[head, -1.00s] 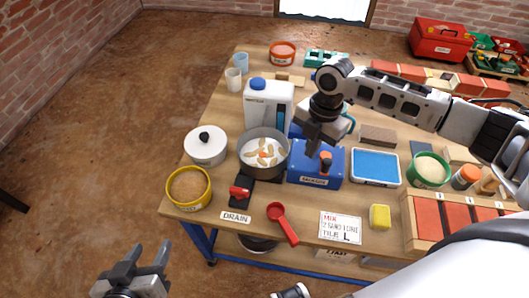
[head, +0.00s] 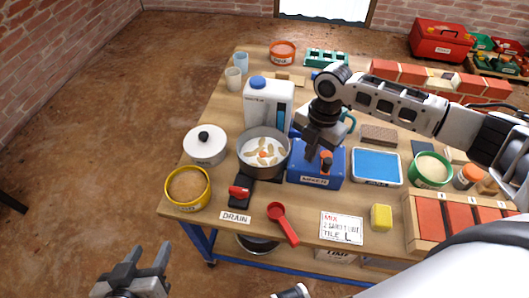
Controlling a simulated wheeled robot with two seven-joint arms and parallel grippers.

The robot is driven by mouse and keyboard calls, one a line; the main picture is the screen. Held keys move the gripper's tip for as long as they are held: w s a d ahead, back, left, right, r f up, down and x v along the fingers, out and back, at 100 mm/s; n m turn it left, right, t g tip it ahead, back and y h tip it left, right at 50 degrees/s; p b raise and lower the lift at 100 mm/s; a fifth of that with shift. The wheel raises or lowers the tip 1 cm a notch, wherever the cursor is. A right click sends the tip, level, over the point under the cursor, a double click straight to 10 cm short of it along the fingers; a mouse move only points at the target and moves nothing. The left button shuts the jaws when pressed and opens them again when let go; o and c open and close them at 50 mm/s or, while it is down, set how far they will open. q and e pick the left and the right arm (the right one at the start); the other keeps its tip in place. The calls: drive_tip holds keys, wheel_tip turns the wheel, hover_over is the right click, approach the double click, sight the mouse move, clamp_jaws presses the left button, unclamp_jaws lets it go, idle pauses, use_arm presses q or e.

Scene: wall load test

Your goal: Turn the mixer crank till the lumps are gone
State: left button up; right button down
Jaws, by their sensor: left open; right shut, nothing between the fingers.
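The blue mixer box (head: 308,176) stands on the wooden bench with a label on its front. Its crank (head: 326,160) has an orange knob and a dark arm on top. A grey pot (head: 244,163) stands at the mixer's left; pale lumps and an orange bit (head: 263,152) show in whitish contents. My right gripper (head: 310,153) points down over the mixer, just left of the crank knob, shut and empty; I cannot tell whether it touches the crank. My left gripper (head: 145,262) is open and empty, low at the left, off the bench.
A white-and-blue jug (head: 262,108) stands behind the pot. A white lidded pot (head: 205,148) and a yellow-rimmed tub (head: 188,204) are at the left. A red scoop (head: 282,222), a written card (head: 341,228) and a yellow sponge (head: 381,217) lie in front. A blue tray (head: 377,183) is right of the mixer.

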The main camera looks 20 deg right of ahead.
drive_tip(key=shift+f, duration=0.25)
drive_tip(key=shift+r+p, duration=0.85)
drive_tip(key=shift+p, duration=0.15)
idle(0.6)
